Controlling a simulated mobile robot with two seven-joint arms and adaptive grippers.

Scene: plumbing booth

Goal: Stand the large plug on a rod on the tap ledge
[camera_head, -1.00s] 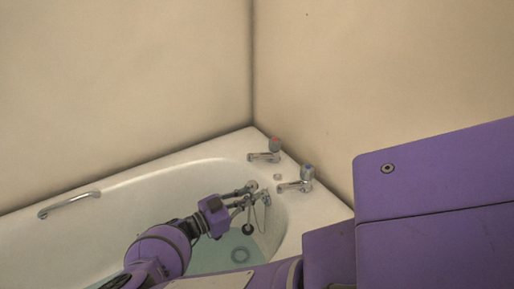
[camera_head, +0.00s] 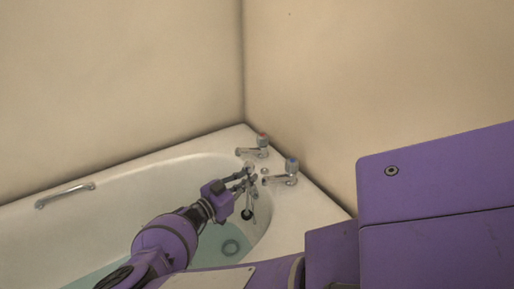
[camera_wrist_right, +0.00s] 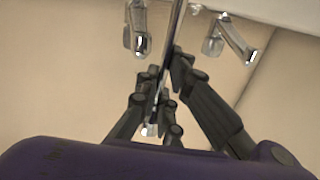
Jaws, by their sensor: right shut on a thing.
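The large plug (camera_head: 247,214) is dark and round and hangs at the lower end of a thin metal rod (camera_head: 251,198), above the tub's water. My right gripper (camera_head: 250,183) is shut on the rod, over the tap end of the tub. In the right wrist view the shiny rod (camera_wrist_right: 178,22) runs between the dark fingers (camera_wrist_right: 166,88); the plug cannot be made out there. The pale tap ledge (camera_head: 312,197) lies just right of the gripper. It carries a red-topped tap (camera_head: 258,146) and a blue-topped tap (camera_head: 288,172). My left gripper is out of view.
The white bathtub (camera_head: 130,174) holds shallow greenish water, with a round drain ring (camera_head: 231,247) below the surface. A metal grab handle (camera_head: 65,195) is on the left rim. Beige walls meet behind the tub corner. A small round fitting (camera_head: 265,171) sits between the taps.

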